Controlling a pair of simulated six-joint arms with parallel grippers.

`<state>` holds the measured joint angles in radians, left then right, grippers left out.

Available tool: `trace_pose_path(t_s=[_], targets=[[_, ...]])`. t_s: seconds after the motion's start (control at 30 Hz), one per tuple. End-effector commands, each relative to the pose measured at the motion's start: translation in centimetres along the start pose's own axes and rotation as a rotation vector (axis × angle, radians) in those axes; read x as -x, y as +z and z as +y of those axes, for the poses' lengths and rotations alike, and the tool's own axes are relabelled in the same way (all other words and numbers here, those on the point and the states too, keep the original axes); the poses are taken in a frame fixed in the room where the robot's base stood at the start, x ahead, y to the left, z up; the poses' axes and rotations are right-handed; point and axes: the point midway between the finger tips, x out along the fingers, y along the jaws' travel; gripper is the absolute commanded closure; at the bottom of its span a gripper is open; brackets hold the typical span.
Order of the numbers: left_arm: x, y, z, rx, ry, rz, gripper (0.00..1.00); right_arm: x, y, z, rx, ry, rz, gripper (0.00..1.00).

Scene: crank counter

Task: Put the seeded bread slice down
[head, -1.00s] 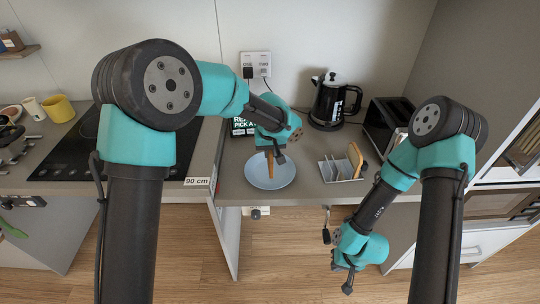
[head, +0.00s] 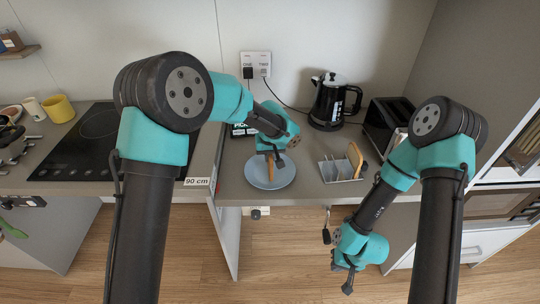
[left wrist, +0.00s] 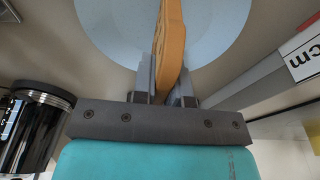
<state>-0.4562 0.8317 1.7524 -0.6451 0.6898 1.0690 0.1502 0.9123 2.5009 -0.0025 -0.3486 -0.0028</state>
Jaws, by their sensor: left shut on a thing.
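The bread slice (head: 271,172) is a thin tan-brown slab held on edge over the pale blue plate (head: 283,181). My left gripper (head: 275,157) is shut on it from above. In the left wrist view the slice (left wrist: 171,40) stands between the two fingers (left wrist: 164,75), with the plate (left wrist: 108,30) behind it. Whether its lower edge touches the plate I cannot tell, and seeds are too small to make out. My right gripper (head: 348,284) hangs low at the right, in front of the counter; its fingers are too small to read.
A toast rack (head: 333,172) with another brown slice (head: 355,158) stands right of the plate. A black kettle (head: 328,103) and a toaster (head: 387,124) are behind it. A black cooktop (head: 75,150) lies to the left. The counter's front edge is close to the plate.

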Motion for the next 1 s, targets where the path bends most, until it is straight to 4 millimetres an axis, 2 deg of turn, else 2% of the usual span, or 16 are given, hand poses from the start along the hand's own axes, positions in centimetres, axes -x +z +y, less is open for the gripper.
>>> trace_pose_path(t_s=[0.27,0.3,0.53,0.83,1.0], targets=[[-0.3,0.1,0.0,0.0,-0.001,0.0,1.0,0.0,0.0,0.0,0.0,0.0,0.0,1.0],[-0.3,0.0,0.0,0.0,0.0,0.0,0.83,0.0,0.0,0.0,0.0,0.0,0.0,1.0],[-0.2,0.0,0.0,0.0,0.0,0.0,0.61,0.0,0.0,0.0,0.0,0.0,0.0,1.0],[-0.1,0.0,0.0,0.0,0.0,0.001,0.61,0.0,0.0,0.0,0.0,0.0,0.0,1.0],[1.2,-0.1,0.0,0.0,0.0,0.002,0.61,0.0,0.0,0.0,0.0,0.0,0.0,1.0]])
